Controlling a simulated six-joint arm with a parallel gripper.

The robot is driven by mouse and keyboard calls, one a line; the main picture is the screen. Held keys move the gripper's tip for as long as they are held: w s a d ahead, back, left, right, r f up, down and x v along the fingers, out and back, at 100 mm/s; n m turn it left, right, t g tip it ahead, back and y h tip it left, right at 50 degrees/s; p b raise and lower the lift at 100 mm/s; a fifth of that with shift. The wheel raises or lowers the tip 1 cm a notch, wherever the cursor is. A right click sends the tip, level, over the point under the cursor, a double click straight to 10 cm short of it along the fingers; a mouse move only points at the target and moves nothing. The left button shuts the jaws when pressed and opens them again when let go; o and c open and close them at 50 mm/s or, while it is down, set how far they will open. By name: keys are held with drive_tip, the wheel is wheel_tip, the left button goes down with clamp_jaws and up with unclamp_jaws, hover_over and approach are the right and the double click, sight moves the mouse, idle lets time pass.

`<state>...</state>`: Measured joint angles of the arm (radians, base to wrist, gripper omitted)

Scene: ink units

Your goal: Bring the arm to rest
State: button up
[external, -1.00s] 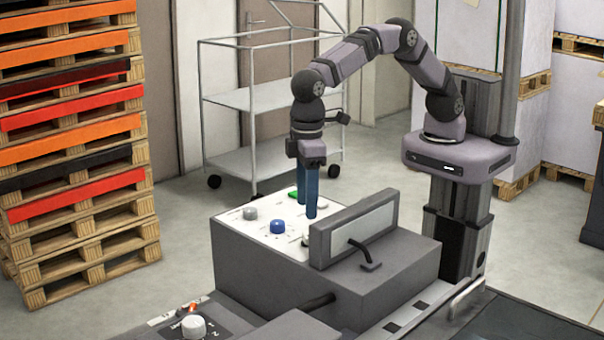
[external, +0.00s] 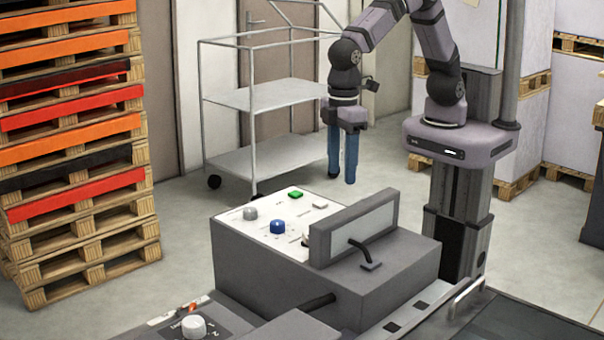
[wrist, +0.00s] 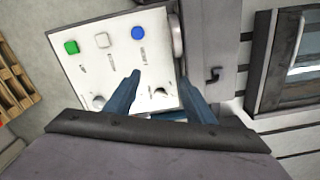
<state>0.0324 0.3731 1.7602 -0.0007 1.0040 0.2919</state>
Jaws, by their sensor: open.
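My gripper (external: 342,180) hangs with its two blue fingers pointing down, past the far right side of the control box in the external view. The fingers are a little apart with nothing between them. In the wrist view my gripper (wrist: 165,100) shows its fingers spread in front of the white control panel (wrist: 85,65).
A grey display housing (external: 325,240) rises beside the panel. A wire cart (external: 255,165) stands behind, and stacked pallets (external: 75,150) stand at the left. Another white knob (external: 194,326) sits at the front. Open floor (external: 190,230) lies left of the box.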

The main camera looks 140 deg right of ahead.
drive_tip(key=s+a+r+n+p, duration=0.1)
drive_tip(key=s+r+n+p, duration=0.15)
drive_tip(key=s, duration=0.65)
drive_tip(key=s+r+n+p, duration=0.1)
drive_tip(key=s+p, duration=0.2)
drive_tip(key=s, duration=0.7)
drive_tip(key=f+b, duration=0.1)
drive_tip(key=f, duration=0.1)
drive_tip(key=f+b, duration=0.1)
drive_tip(key=b, duration=0.1)
drive_tip(key=f+b, duration=0.2)
drive_tip(key=shift+s+a+f, duration=0.2)
drive_tip(key=shift+s+f, duration=0.15)
